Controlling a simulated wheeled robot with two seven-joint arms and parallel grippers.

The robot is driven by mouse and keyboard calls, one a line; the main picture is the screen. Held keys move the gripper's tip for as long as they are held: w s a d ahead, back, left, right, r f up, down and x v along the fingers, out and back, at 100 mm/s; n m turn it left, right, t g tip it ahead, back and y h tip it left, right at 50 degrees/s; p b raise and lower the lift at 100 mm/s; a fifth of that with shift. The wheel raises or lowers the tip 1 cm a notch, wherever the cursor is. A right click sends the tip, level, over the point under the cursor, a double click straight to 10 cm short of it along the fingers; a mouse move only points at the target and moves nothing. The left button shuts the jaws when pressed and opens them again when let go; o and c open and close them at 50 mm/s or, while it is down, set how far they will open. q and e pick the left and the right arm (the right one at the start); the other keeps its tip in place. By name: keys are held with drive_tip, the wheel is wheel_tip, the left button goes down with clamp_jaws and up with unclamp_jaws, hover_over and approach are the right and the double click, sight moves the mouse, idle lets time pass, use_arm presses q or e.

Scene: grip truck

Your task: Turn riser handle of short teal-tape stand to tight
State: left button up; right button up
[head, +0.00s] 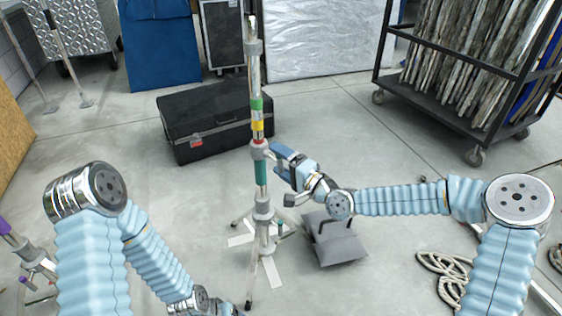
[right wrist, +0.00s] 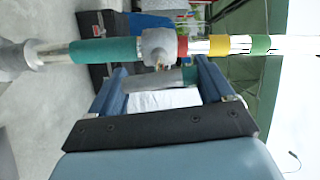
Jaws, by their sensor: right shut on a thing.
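The teal-tape stand stands upright on the floor in the middle of the head view, with a teal band (head: 261,172) below its grey collar (head: 260,150). Red, yellow and green bands sit above the collar. In the right wrist view the stand lies sideways across the top, with the teal band (right wrist: 103,50) left of the collar (right wrist: 158,46). My right gripper (head: 275,158) is at the collar's right side. In its wrist view its fingers are shut on the riser handle (right wrist: 165,79), which spans between them. My left gripper (head: 222,307) is low at the bottom edge, mostly cut off.
A black case (head: 205,125) lies behind the stand. A grey sandbag (head: 338,245) lies by its legs on the right. A wheeled rack (head: 450,100) stands at back right, and a coiled rope (head: 440,275) lies at lower right. A purple-marked stand (head: 30,255) is at far left.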

drive_tip(key=o, duration=0.9)
drive_tip(key=p+v, duration=0.1)
drive_tip(key=v, duration=1.3)
drive_tip(key=shift+w, duration=0.1)
drive_tip(key=s+a+f+n+g+h+p, duration=0.1)
drive_tip(key=s+a+f+g, duration=0.15)
drive_tip(key=f, duration=0.55)
drive_tip(key=s+a+f+n+g+h+p, duration=0.1)
drive_tip(key=s+a+f+g+h, duration=0.15)
drive_tip(key=f, duration=0.45)
drive_tip(key=s+d+f+n+g+h, duration=0.1)
drive_tip(key=s+d+f+g, duration=0.1)
drive_tip(key=s+f, duration=0.2)
drive_tip(key=s+d+f+n+g+h+p, duration=0.1)
drive_tip(key=s+f+g+h, duration=0.1)
drive_tip(key=s+f, duration=0.3)
drive_tip(key=s+d+f+n+g+h, duration=0.1)
drive_tip(key=s+d+f+n+g, duration=0.1)
drive_tip(key=s, duration=0.4)
drive_tip(key=shift+d+f+g+h+p, duration=0.2)
drive_tip(key=shift+f+g, duration=0.15)
drive_tip(key=shift+f, duration=0.35)
drive_tip(key=shift+d+f+g+h+p, duration=0.15)
drive_tip(key=shift+f+g, duration=0.2)
drive_tip(key=shift+f, duration=0.35)
